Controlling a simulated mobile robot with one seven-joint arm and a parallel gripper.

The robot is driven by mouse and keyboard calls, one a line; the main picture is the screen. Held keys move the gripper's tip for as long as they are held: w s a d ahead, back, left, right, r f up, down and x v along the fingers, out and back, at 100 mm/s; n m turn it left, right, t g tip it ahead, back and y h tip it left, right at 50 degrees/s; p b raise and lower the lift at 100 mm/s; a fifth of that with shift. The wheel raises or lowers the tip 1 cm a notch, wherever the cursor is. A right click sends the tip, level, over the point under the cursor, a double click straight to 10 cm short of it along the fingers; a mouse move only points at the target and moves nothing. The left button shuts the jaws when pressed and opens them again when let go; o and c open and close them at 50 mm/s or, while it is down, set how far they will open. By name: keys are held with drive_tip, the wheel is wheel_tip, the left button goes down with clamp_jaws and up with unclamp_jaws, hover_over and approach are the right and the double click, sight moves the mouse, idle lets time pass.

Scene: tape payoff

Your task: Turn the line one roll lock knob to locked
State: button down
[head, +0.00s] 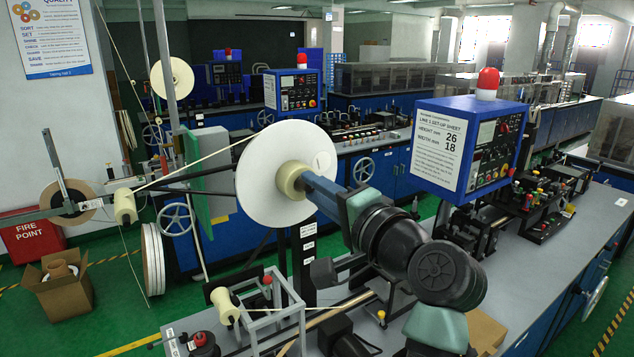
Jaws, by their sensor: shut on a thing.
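The line one payoff reel is a large white disc (262,176) standing upright near the middle of the head view, marked with a "1". A cream round knob (291,179) sticks out from its centre. My gripper (307,182) reaches in from the lower right and is shut on the knob at its outer end. The fingertips and the knob's front face are partly hidden by the gripper itself. I cannot tell from this view whether the knob is at its locked mark.
A pale tape runs from the reel over a cream roller (125,206) on the left. Below are a grey frame (262,318) and another cream roller (224,306). A blue control box (468,150) with a set-up sheet and red lamp stands right. A cardboard box (60,290) is lower left.

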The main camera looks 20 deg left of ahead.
drive_tip(key=shift+m, duration=0.3)
drive_tip(key=shift+d, duration=0.1)
drive_tip(key=c, duration=0.7)
unclamp_jaws()
drive_tip(key=b+v, duration=0.6)
drive_tip(key=v, duration=0.7)
